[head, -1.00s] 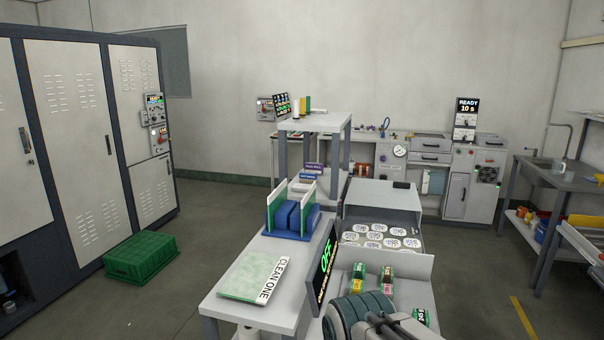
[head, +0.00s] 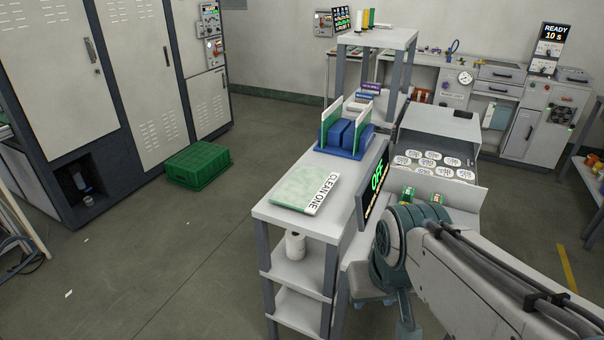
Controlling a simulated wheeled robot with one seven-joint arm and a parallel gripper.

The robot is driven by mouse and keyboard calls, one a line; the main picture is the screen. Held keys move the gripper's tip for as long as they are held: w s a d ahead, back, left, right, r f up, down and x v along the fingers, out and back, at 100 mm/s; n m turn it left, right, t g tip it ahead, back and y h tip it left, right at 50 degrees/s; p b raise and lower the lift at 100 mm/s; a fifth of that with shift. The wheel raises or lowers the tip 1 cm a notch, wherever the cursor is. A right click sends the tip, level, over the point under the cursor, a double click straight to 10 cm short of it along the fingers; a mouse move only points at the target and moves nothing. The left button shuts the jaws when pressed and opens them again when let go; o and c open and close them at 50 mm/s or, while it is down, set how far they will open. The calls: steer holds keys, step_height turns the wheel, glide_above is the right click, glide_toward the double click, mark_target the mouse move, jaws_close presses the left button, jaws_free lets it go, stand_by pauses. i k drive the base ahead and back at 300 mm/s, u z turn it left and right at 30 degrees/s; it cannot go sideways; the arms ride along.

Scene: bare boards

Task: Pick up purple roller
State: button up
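I cannot make out a purple roller for certain in the head view. A small purple label (head: 370,86) with unreadable lettering stands on the near table, behind a blue holder (head: 345,140) with white-and-green boards. A white roll (head: 295,245) stands on the shelf under the near table's top. My arm comes in from the lower right and bends down at a round joint beside the table. My gripper is not visible; the end of the arm runs out of the bottom of the picture.
The near table (head: 263,212) carries a green-and-white "CLEAN ONE" pad (head: 305,190). A dark screen (head: 374,183) reading "OFF" stands at its right edge. A tray of white round labels (head: 432,167) lies beyond.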

mark_target(371, 87)
steer(key=u, duration=1.4)
steer(key=i, duration=4)
steer(key=z, duration=2.6)
steer(key=i, duration=0.35)
